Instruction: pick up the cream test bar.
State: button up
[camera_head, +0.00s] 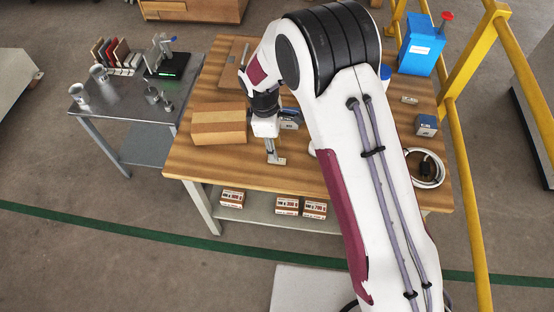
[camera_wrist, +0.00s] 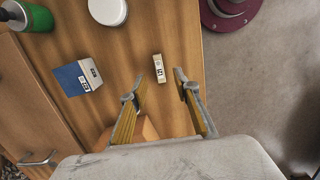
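The cream test bar (camera_wrist: 158,68) lies flat on the wooden table in the wrist view, with dark marks on its upper face. It shows as a small pale piece (camera_head: 279,161) by the fingertips in the head view. My gripper (camera_wrist: 159,80) is open, its fingers spread well apart. In the wrist view the bar's near end lies between the two fingertips, with a gap on each side. The head view shows my gripper (camera_head: 271,155) pointing down, low over the table's front part. The remaining height above the bar is hard to tell.
A blue and white box (camera_wrist: 78,78) and a white round lid (camera_wrist: 108,10) lie nearby on the wooden table (camera_wrist: 190,30). A green can (camera_wrist: 32,17) is farther off. A cardboard box (camera_head: 219,124) stands left of my gripper. The table's edge is close to the bar.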

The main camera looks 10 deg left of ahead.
jog(key=shift+d+f, duration=0.2)
jog(key=shift+f, duration=2.4)
grip_shut()
